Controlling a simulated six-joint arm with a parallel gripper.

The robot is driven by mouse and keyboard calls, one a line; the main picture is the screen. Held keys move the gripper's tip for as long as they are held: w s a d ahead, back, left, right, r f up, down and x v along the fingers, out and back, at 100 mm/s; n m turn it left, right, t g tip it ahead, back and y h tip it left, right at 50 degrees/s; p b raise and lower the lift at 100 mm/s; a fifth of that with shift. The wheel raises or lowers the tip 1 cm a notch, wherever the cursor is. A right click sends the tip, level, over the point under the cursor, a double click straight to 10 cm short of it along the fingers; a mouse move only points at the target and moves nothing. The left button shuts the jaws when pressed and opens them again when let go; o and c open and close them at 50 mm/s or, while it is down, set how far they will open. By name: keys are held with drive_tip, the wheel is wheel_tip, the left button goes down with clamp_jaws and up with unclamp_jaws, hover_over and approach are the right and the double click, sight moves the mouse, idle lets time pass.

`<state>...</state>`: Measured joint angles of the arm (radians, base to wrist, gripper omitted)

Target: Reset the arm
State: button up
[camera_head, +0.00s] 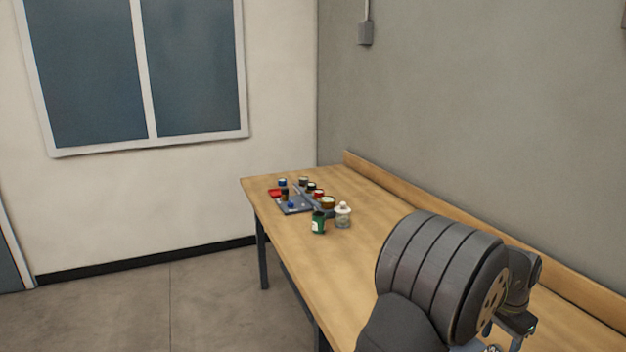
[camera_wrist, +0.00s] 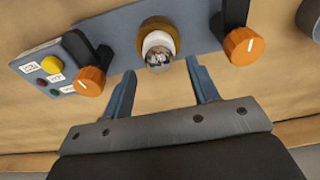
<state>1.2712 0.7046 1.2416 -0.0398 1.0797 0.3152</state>
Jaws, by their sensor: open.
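In the wrist view my gripper (camera_wrist: 161,70) is open, with its two blue-grey fingers spread apart and nothing held between them. A round bulb-like piece with a shiny clear end, a white collar and a brown-gold base (camera_wrist: 157,42) lies just beyond the fingertips, between them in the picture. I cannot tell whether the fingers touch it. In the head view my dark grey arm (camera_head: 440,275) fills the lower right, over the wooden table (camera_head: 290,248). The gripper fingers cannot be made out there.
The wrist view shows a blue-grey panel (camera_wrist: 130,25) with orange knobs (camera_wrist: 90,81) and a yellow button (camera_wrist: 51,64). In the head view, small jars, a green can (camera_head: 319,223) and a white-lidded jar (camera_head: 343,215) stand at the table's far end. A wall runs behind.

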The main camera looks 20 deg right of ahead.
drive_tip(key=shift+r, duration=0.35)
drive_tip(key=shift+f, duration=0.1)
